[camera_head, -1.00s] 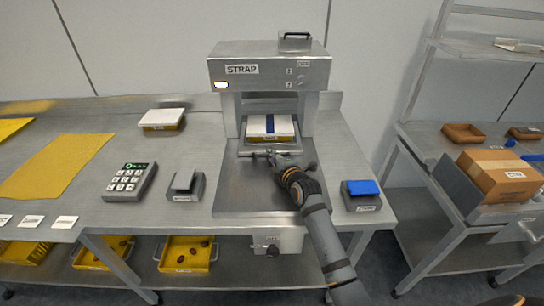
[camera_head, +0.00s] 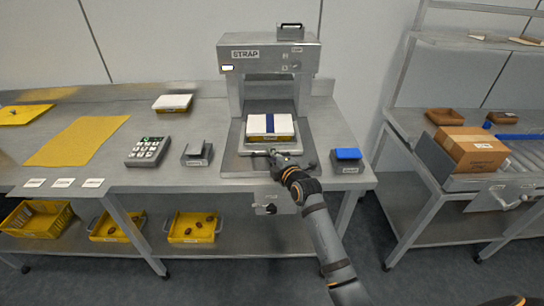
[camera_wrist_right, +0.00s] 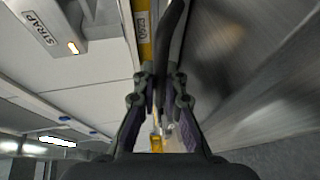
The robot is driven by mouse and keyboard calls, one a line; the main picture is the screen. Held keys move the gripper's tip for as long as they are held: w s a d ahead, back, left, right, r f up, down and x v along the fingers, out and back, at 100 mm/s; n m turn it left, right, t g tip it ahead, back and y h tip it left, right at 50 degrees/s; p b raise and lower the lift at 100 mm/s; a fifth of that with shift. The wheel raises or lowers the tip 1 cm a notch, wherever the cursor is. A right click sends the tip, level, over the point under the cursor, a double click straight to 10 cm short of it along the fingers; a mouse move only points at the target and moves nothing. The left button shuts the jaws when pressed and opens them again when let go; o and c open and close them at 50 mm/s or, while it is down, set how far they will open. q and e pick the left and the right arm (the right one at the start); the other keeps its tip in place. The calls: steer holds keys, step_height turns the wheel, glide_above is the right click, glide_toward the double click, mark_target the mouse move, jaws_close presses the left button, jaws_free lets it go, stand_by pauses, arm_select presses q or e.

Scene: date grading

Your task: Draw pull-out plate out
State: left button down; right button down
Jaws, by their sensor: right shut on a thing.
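The pull-out plate (camera_head: 231,166) is a grey metal sheet in front of the strap machine (camera_head: 268,54), with a handle bar (camera_head: 252,153) along its front. A white-topped yellow box (camera_head: 257,125) with a blue band across its top sits on the plate, in front of the machine's opening. My right gripper (camera_head: 274,157) is shut on the handle bar; its fingers also show around the dark bar in the right wrist view (camera_wrist_right: 161,85). The fingers hide part of the bar. My left gripper is not in view.
A blue-topped device (camera_head: 347,155) stands right of the plate, and a small grey device (camera_head: 197,153) and a keypad (camera_head: 147,151) stand left. A cardboard box (camera_head: 470,148) is on the right-hand bench. Yellow crates (camera_head: 193,228) sit on the lower shelf.

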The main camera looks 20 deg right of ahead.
steer(key=c, duration=1.7)
jaws_free()
steer(key=v, duration=1.2)
steer(key=shift+f, duration=0.15)
